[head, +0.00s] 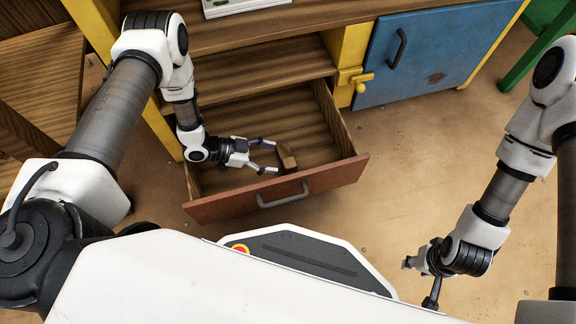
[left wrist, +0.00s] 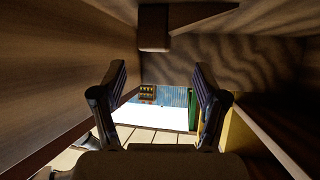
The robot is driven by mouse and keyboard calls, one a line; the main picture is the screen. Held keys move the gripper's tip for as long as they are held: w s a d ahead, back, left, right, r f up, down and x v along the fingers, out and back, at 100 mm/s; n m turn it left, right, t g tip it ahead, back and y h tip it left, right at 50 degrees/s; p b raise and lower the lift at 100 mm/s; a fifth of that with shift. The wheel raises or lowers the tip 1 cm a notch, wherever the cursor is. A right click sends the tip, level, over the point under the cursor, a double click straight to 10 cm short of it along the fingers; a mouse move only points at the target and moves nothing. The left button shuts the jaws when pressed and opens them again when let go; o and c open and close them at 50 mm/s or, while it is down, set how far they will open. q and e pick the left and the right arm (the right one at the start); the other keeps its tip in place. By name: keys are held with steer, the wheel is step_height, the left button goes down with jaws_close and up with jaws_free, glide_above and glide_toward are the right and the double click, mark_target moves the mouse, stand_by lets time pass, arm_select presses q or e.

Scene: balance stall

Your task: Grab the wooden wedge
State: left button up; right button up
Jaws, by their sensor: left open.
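The wooden wedge (head: 287,157) is a small brown piece on the floor of the open drawer (head: 330,178), toward its front right. My left gripper (head: 274,157) is inside the drawer, just left of the wedge, with its fingers apart and nothing between them. In the left wrist view the open fingers (left wrist: 160,80) stand apart, and the wedge (left wrist: 156,30) shows above them, with a thick end and a tapering end. I cannot tell if a finger touches it. My right gripper (head: 424,275) hangs over the floor at the right, its jaws unclear.
The drawer's front panel, with a grey handle (head: 283,196), and its side walls surround my left gripper. A blue door (head: 420,55) with a yellow latch (head: 355,82) is to the right. A green stand (head: 540,50) is at the far right. Open floor lies right of the drawer.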

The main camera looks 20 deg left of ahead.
mark_target(283, 163)
arm_select(q)
steer(key=d+f+b, duration=0.3)
steer(key=shift+w+d+f, duration=0.1)
steer(key=shift+w+d, duration=0.15)
steer(key=shift+w, duration=0.05)
steer(key=shift+w+d, duration=0.15)
steer(key=shift+d, duration=0.1)
steer(key=c, duration=1.3)
